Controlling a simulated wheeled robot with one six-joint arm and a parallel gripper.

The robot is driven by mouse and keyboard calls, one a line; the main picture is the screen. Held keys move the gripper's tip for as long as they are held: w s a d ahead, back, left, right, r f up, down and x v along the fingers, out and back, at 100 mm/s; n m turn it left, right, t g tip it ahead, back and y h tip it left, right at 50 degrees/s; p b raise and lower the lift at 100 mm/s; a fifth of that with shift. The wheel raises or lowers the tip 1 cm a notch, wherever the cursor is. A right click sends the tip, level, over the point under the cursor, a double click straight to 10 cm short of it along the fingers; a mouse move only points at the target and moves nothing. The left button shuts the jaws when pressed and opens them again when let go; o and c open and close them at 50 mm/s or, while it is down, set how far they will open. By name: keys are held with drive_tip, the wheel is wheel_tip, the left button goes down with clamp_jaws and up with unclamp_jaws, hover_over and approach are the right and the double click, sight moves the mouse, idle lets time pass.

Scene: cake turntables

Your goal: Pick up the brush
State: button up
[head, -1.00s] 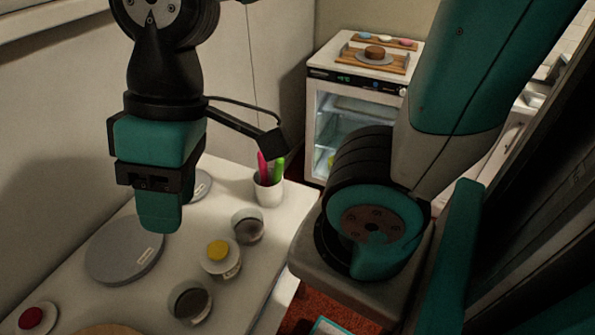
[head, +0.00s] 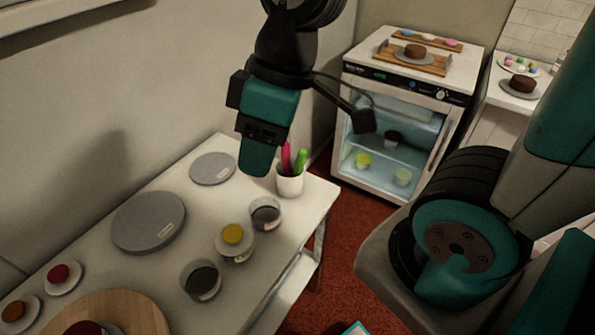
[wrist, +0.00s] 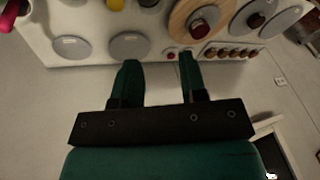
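A white cup (head: 290,182) stands near the back corner of the white table. It holds upright tools with a pink handle (head: 286,156) and a green handle (head: 300,160). Their lower ends are inside the cup, so I cannot tell which is the brush. My gripper (head: 256,160) appears just left of the cup in the head view, pointing down, apart from the tools. In the wrist view my gripper (wrist: 158,68) has its two fingers spread with nothing between them. A pink thing (wrist: 9,15) shows at the far left there.
Grey discs (head: 149,222) (head: 213,168), glass jars (head: 201,281) (head: 265,215), a yellow-topped jar (head: 233,240) and a wooden board (head: 140,312) occupy the table (head: 110,275). A glass-door fridge (head: 400,130) stands behind. Red floor (head: 350,250) is clear between.

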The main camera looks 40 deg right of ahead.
drive_tip(key=w+d+f+n+t+h+p, duration=0.15)
drive_tip(key=w+d+f+n, duration=0.3)
drive_tip(key=w+d, duration=0.5)
drive_tip(key=n+h, duration=0.2)
drive_tip(key=n, duration=0.5)
approach(302, 151)
drive_tip(key=f+p, duration=0.1)
drive_tip(key=f, duration=0.1)
drive_tip(key=w+f+p, duration=0.1)
drive_tip(key=f, duration=0.1)
drive_tip(key=f+p, duration=0.1)
drive_tip(key=f, duration=0.2)
drive_tip(key=shift+w+a, duration=0.15)
drive_tip(key=shift+a, duration=0.05)
drive_tip(key=shift+w+d+f+p, duration=0.1)
drive_tip(key=shift+w+f+p, duration=0.1)
drive_tip(key=shift+f+p, duration=0.6)
drive_tip(key=shift+w+a+f+p, duration=0.15)
drive_tip(key=shift+f+p, duration=0.1)
drive_tip(key=shift+f, duration=1)
drive_tip(key=shift+w+d+f+p, duration=0.2)
drive_tip(key=shift+f+p, duration=0.35)
drive_tip(key=shift+f, duration=0.45)
drive_tip(key=c, duration=0.7)
